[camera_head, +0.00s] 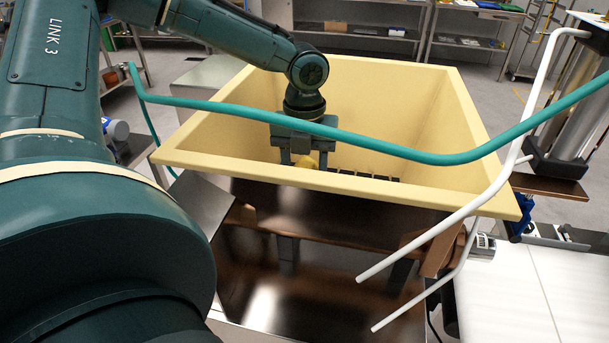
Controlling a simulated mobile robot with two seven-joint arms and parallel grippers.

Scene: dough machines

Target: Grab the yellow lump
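My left arm comes in from the left and reaches down into a large cream-yellow hopper (400,77). My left gripper (304,160) points down inside it, near the front wall. Its two fingers are spread apart. A small yellow lump (304,161) shows between the fingers, low down. The hopper's front rim hides its lower part and the fingertips. I cannot tell whether the fingers touch the lump. My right gripper is not in view.
A teal tube (400,150) crosses in front of the hopper opening. White bent rods (440,222) rise at the right. A dark grate (365,175) shows inside the hopper. A shiny brown machine front (310,300) lies below. A white table (510,300) stands at the lower right.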

